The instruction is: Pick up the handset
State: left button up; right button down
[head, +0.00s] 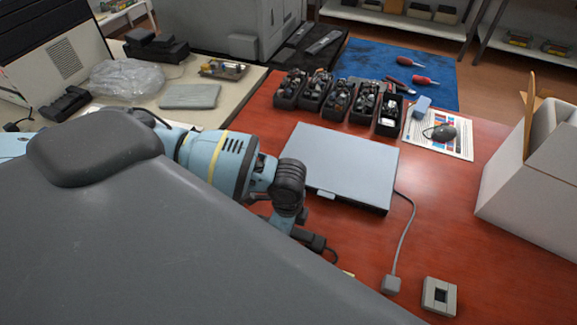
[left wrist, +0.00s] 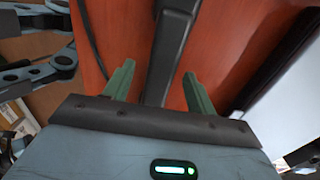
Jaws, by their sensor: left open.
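In the left wrist view a long dark handset (left wrist: 168,52) lies on the red table top. My left gripper (left wrist: 158,88) is open, with its two green fingers apart on either side of the handset's near end. Whether the fingers touch it cannot be told. In the head view my left arm reaches over the table's near edge, and its gripper is mostly hidden behind the wrist. A small dark part shows beside the wrist there, and I cannot tell if it is the handset. My right gripper is not clearly seen.
A flat silver device (head: 342,165) lies just beyond my wrist, its cable running to a small grey plug (head: 391,284). A grey box (head: 440,296) sits near the front edge. Black bins (head: 338,103) stand behind. A white carton (head: 540,185) is at right.

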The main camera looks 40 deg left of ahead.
pick_arm(q)
grip_shut()
jog(key=shift+r, duration=0.1)
dwell(0.3)
jog(key=shift+r, duration=0.1)
jog(key=shift+r, duration=0.6)
notch_tip(320, 180, up, 2)
jog(key=shift+r, duration=0.2)
jog(key=s+d, duration=0.4)
jog(key=s, duration=0.3)
jog(key=s+d+r, duration=0.1)
jog(key=s+d, duration=0.3)
jog(key=s, duration=0.3)
jog(key=shift+p, duration=0.45)
